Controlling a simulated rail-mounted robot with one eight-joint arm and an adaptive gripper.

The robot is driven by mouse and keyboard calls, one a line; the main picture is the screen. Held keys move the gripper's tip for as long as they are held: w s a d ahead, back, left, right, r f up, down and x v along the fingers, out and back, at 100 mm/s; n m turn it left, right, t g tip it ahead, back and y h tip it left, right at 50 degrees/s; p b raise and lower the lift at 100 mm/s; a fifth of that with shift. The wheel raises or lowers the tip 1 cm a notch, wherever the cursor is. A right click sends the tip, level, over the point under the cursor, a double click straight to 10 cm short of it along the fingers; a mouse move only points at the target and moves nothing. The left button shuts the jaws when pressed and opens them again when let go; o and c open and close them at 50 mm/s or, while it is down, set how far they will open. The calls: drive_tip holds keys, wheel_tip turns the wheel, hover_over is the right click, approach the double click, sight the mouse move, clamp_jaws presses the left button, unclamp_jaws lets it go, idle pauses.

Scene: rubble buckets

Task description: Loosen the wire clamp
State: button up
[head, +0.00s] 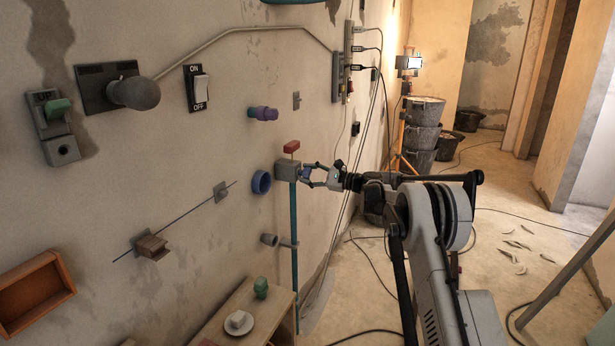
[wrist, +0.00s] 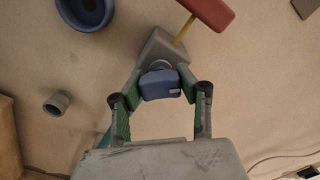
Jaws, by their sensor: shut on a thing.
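A grey block (head: 286,171) sits on the wall side at the top of an upright teal pipe (head: 294,235). A blue knob (wrist: 160,85) sticks out of the block, which also shows in the wrist view (wrist: 160,47). My gripper (head: 308,174) reaches in from the right and is shut on the blue knob, one green finger on each side in the wrist view. A red handle (head: 291,147) stands above the block on a thin yellow stem. I cannot tell for sure whether this block is the wire clamp. A thin blue wire (head: 192,212) runs along the wall through a small grey plate (head: 221,193).
A blue ring (head: 262,182) and a grey pipe stub (head: 269,240) are on the wall left of the block. A purple knob (head: 264,113) is above. A wooden bench (head: 235,318) stands below. Black cables hang behind my gripper.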

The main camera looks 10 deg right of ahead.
drive_tip(key=n, duration=0.5)
drive_tip(key=shift+f+n+b, duration=0.1)
drive_tip(key=shift+n+b, duration=0.2)
drive_tip(key=shift+b, duration=0.05)
drive_tip(key=n, duration=0.5)
drive_tip(key=shift+n, duration=0.3)
drive_tip(key=o, duration=1.2)
drive_tip(key=shift+o, duration=0.2)
drive_tip(key=shift+s+d, duration=0.1)
drive_tip(key=v, duration=1.1)
drive_tip(key=shift+s+d, duration=0.25)
drive_tip(key=shift+d, duration=0.1)
